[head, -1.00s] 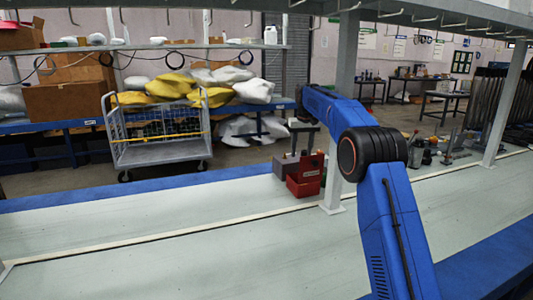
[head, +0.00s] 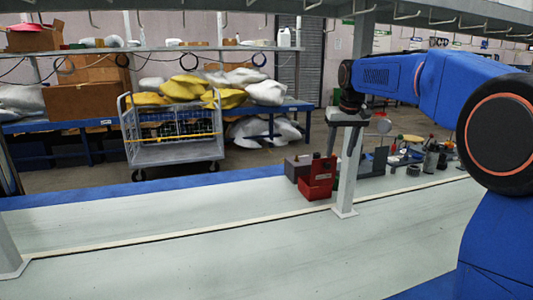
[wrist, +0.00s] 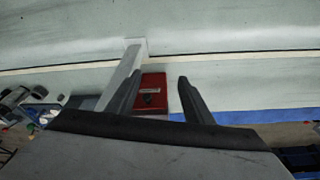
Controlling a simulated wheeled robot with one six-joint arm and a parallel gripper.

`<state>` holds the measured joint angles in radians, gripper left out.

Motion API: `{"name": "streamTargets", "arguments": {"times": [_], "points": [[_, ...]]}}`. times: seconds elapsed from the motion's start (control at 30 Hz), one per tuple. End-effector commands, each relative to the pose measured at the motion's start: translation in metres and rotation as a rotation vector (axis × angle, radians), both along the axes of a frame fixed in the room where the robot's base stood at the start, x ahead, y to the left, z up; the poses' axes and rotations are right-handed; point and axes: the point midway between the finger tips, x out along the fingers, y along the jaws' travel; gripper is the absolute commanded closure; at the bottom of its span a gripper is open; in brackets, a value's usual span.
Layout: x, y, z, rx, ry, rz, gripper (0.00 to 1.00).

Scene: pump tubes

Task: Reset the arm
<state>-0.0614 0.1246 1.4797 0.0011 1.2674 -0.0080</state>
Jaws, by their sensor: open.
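My gripper (wrist: 160,77) is open and empty, with its two dark fingers apart in the wrist view. In the head view my blue arm comes in from the right and reaches away, and its grey end (head: 348,118) hangs above the bench, in front of a grey post. A red bin (head: 318,180) stands on the bench below and left of that end. In the wrist view the red bin (wrist: 151,92) shows between the fingers, farther off and not touched.
The pale bench top (head: 230,255) is mostly clear. A grey post (head: 346,180) rises beside the bin. Small parts and tools (head: 405,155) stand on the bench to the right. A wire cart (head: 175,140) and loaded shelves stand behind. A rail with hooks runs overhead.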

Motion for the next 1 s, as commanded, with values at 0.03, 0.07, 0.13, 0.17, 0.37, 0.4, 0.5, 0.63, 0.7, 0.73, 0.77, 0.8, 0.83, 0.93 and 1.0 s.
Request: {"name": "streamTargets", "arguments": {"times": [0.03,0.07,0.13,0.17,0.37,0.4,0.5,0.63,0.7,0.73,0.77,0.8,0.83,0.93,1.0], "points": [[-0.017,-0.002,0.002,0.0,-0.006,-0.002,0.53],[-0.025,-0.004,0.003,0.001,-0.009,-0.004,0.53],[-0.046,-0.006,0.003,0.001,-0.015,-0.006,0.53],[-0.054,-0.008,0.002,0.001,-0.017,-0.007,0.53],[-0.115,-0.015,-0.003,0.002,-0.035,-0.016,0.53],[-0.126,-0.016,-0.005,0.002,-0.039,-0.018,0.53],[-0.157,-0.02,-0.012,0.002,-0.048,-0.022,0.53],[-0.198,-0.024,-0.023,0.002,-0.061,-0.027,0.53],[-0.219,-0.026,-0.03,0.003,-0.068,-0.031,0.53],[-0.229,-0.027,-0.034,0.004,-0.071,-0.032,0.53],[-0.238,-0.028,-0.038,0.003,-0.073,-0.034,0.53],[-0.251,-0.029,-0.043,0.004,-0.077,-0.036,0.53],[-0.26,-0.03,-0.048,0.003,-0.08,-0.037,0.53],[-0.291,-0.032,-0.063,0.004,-0.09,-0.041,0.53],[-0.313,-0.034,-0.075,0.004,-0.097,-0.044,0.53]]}}
